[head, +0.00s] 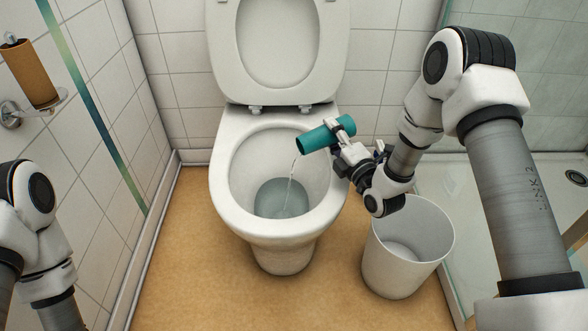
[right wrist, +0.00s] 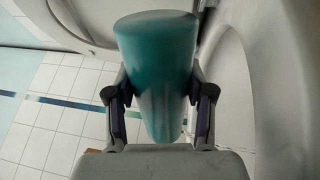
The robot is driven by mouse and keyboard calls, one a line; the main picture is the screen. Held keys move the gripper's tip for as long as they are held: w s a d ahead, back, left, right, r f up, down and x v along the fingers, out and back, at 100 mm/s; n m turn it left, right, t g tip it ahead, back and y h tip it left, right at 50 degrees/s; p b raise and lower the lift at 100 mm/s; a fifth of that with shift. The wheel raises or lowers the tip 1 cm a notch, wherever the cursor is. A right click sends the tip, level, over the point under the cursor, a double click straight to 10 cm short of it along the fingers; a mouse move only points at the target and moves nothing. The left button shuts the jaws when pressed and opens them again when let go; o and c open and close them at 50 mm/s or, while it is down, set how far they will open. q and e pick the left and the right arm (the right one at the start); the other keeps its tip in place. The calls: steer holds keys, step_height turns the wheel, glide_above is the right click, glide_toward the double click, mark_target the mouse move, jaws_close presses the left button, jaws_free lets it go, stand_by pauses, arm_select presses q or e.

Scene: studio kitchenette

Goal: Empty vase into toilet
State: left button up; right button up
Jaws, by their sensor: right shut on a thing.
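A teal vase (head: 325,136) is held tilted over the right side of the toilet bowl, its mouth pointing left and down. A thin stream of water (head: 291,180) runs from its mouth into the bowl. The white toilet (head: 224,175) has its lid and seat raised, and water (head: 283,198) lies in the bottom of the bowl. My right gripper (head: 339,138) is shut around the vase. In the right wrist view the vase (right wrist: 158,70) sits between the two fingers. My left arm is at the left edge of the head view; its gripper is outside the picture.
A white bin (head: 408,245), empty as far as I can see, stands on the floor right of the toilet, below my right arm. A glass shower panel is at the right. Tan floor (head: 185,260) is clear at front left.

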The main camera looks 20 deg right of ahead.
steer(key=shift+r+n+p, duration=0.3)
steer(key=shift+n+p, duration=0.05)
steer(key=shift+n, duration=0.05)
